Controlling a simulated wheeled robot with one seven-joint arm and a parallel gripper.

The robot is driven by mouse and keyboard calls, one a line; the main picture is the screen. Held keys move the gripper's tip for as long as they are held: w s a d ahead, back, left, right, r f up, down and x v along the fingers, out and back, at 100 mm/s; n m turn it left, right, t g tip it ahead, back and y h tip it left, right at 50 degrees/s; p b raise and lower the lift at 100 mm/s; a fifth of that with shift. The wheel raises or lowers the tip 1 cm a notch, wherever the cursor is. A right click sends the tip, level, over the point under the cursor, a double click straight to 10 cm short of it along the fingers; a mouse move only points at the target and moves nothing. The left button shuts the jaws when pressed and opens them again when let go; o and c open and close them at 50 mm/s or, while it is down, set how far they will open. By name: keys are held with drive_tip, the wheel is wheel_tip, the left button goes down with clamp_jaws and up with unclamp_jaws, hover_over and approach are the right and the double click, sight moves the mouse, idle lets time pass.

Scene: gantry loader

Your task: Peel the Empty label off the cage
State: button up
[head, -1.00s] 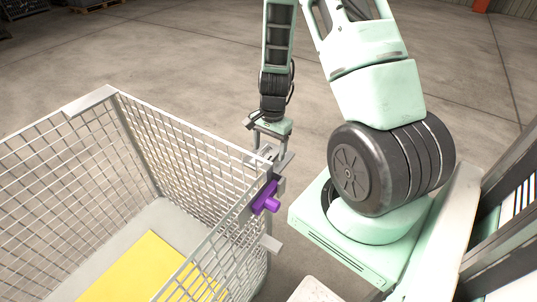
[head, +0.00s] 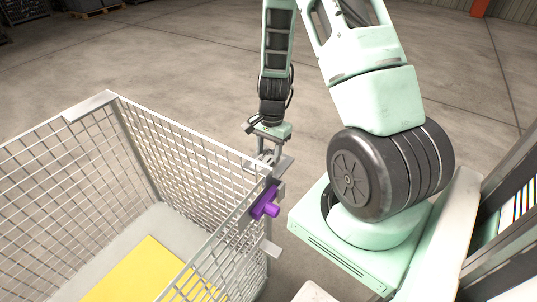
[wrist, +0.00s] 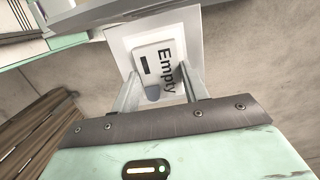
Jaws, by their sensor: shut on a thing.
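The Empty label (wrist: 148,60) is a small white card with black lettering, a dark bar and a greyish rounded tab at its lower end. In the wrist view it lies in front of a larger white square plate (wrist: 116,42). My gripper (wrist: 160,80) is shut on the label, one finger at each side of it. The label cannot be made out there. I cannot tell whether it still touches the plate.
A purple part with a knob (head: 265,203) sits on the cage's right side, just below my gripper. A yellow sheet (head: 135,272) lies on the cage floor. Open concrete floor (head: 190,60) lies beyond the cage. A pallet (head: 97,6) is far back.

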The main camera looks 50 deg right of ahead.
sight(269, 155)
wheel_tip(269, 155, up, 13)
drive_tip(key=p, duration=0.4)
idle(0.7)
